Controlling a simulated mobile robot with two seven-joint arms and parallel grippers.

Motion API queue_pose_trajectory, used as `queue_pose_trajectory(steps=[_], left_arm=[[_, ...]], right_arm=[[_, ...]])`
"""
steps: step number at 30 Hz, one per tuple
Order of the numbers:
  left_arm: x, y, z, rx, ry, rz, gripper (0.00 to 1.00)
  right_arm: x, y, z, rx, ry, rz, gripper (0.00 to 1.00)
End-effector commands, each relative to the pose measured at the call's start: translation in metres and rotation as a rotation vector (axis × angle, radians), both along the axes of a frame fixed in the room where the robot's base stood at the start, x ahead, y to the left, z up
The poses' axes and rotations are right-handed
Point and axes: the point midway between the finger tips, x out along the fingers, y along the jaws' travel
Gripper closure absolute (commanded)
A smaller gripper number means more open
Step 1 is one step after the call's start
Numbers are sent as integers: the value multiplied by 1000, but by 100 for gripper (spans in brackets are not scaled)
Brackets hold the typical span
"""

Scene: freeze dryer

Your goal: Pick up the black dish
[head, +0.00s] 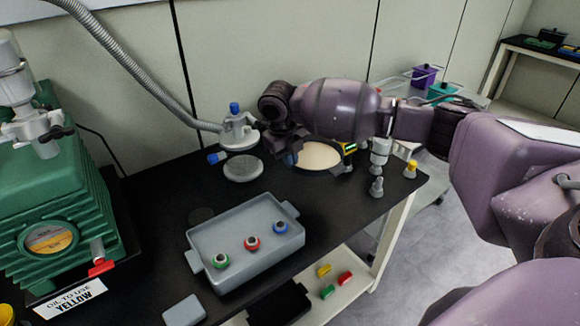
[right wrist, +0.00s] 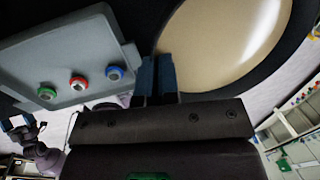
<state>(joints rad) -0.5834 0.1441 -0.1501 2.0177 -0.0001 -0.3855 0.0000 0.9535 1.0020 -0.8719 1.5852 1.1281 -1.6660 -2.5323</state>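The black dish (right wrist: 278,50), round with a cream filling, is at the back right of the black table; in the head view its cream inside (head: 318,156) shows past my arm. My right gripper (right wrist: 156,62) is at the dish's left edge, fingers pointing down in the head view (head: 290,158). Its blue fingers are close together with a thin gap at the dark rim, and look shut on it. Whether the dish is lifted is hard to tell. My left gripper (right wrist: 18,124) shows small in the right wrist view, and its fingers look apart; it is out of the head view.
A grey tray (head: 205,246) with three colour-ringed vials stands at the table's front middle. A grey valve with a hose (head: 240,130) and a round lid (head: 243,168) stand left of the dish, grey fittings (head: 377,187) right. A green pump (head: 55,200) fills the left.

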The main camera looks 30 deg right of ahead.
Motion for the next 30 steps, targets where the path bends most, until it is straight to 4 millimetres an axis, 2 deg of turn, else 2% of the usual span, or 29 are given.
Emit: queue_pose_trajectory(steps=[6,15,30], left_arm=[[0,0,4,0,-4,1,0],[0,1,7,0,-7,2,0],[-1,1,8,0,-8,2,0]], right_arm=[[0,0,25,1,-3,1,100],[0,0,48,1,-2,-1,100],[0,0,64,0,-1,-5,100]])
